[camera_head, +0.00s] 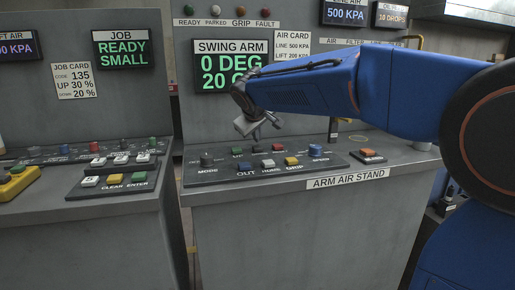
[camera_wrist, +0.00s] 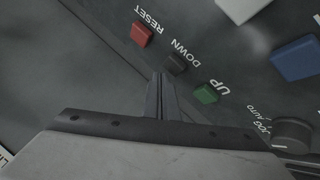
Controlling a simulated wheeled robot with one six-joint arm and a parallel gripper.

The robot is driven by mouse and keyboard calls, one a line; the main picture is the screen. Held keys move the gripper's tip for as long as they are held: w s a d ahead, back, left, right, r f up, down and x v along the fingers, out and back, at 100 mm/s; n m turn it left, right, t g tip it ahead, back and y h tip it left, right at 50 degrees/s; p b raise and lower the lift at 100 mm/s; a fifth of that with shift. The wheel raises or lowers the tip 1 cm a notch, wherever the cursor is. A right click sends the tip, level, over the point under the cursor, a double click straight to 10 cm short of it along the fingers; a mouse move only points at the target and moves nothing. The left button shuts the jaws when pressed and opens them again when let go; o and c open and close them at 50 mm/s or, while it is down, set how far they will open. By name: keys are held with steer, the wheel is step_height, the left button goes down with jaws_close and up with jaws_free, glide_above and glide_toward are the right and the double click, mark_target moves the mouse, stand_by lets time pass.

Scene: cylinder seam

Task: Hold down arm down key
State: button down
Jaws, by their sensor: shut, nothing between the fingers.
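The down key is a small dark key marked DOWN (camera_wrist: 175,64) on the arm stand's panel. It also shows in the head view as a dark key (camera_head: 257,148) in the back row. My gripper (camera_wrist: 161,77) is shut and empty, with its fingertips beside the down key in the wrist view. In the head view my gripper (camera_head: 256,134) hangs over the back of the panel, near that row. I cannot tell whether the tips touch anything. The swing arm display (camera_head: 230,66) reads 0 DEG and 20, its last word partly hidden by my arm.
A green UP key (camera_wrist: 206,94) and a red RESET key (camera_wrist: 141,34) flank the down key. A mode knob (camera_head: 206,159), blue OUT key (camera_head: 246,167), yellow GRIP key (camera_head: 291,161) and orange button (camera_head: 369,154) are nearby. Another console (camera_head: 110,205) stands left.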

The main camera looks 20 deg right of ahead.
mark_target(257, 148)
steer(key=shift+r, duration=0.1)
steer(key=shift+r, duration=2.4)
